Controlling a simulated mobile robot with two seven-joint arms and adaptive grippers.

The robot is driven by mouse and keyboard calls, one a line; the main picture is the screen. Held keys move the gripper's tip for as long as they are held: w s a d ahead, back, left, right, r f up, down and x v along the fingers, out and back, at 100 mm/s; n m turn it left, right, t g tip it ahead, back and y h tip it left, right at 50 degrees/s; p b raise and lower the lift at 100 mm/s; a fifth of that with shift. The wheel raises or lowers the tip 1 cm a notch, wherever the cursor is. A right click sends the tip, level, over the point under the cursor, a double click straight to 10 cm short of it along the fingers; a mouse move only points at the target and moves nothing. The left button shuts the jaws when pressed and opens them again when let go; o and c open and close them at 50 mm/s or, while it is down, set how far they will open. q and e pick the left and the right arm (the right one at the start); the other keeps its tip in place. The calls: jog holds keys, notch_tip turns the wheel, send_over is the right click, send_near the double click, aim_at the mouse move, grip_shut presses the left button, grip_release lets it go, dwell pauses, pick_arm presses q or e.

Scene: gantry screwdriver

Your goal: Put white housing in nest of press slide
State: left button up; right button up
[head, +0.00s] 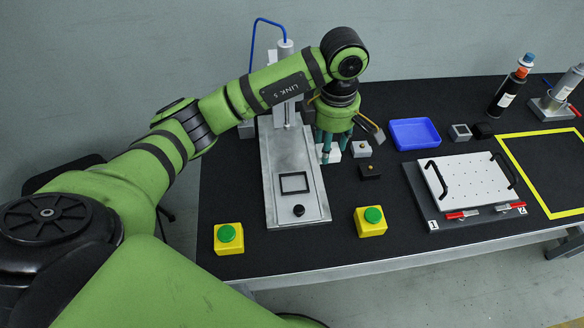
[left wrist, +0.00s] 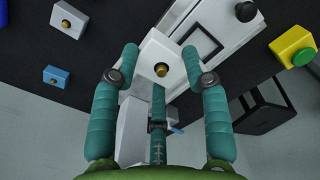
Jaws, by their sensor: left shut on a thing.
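In the head view the left gripper (head: 328,150) points down right of the press slide, with the white housing (head: 331,154) partly hidden by the fingers. The nest (head: 294,183) is a dark square frame on the grey press slide (head: 283,209) and looks empty. It also shows just beyond the housing in the left wrist view (left wrist: 202,40). My right gripper is out of view.
A grey block (head: 361,149) and a black block (head: 370,171) with knobs stand close right of the gripper. A blue tray (head: 414,133) and a white plate with handles (head: 468,184) lie further right. Yellow button boxes (head: 228,238) (head: 370,221) flank the slide's front.

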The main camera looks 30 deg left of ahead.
pick_arm(q)
jog(key=s+a+f, duration=0.1)
jog(key=s+a+f+p, duration=0.1)
jog(key=s+a, duration=0.1)
jog(key=s+a+f, duration=0.1)
jog(key=s+a, duration=0.1)
jog(key=shift+f+p, duration=0.35)
jog(key=shift+p, duration=0.05)
jog(key=shift+s+a+f, duration=0.1)
jog(key=shift+a+f, duration=0.1)
jog(key=shift+f, duration=0.3)
notch_tip(320, 180, down, 3)
jog(key=shift+f+p, duration=0.15)
jog(key=shift+p, duration=0.4)
jog(key=shift+f, duration=0.15)
jog(key=shift+f, duration=0.1)
jog(key=shift+f+b, duration=0.15)
jog(key=shift+b, duration=0.15)
jog(key=o, duration=1.2)
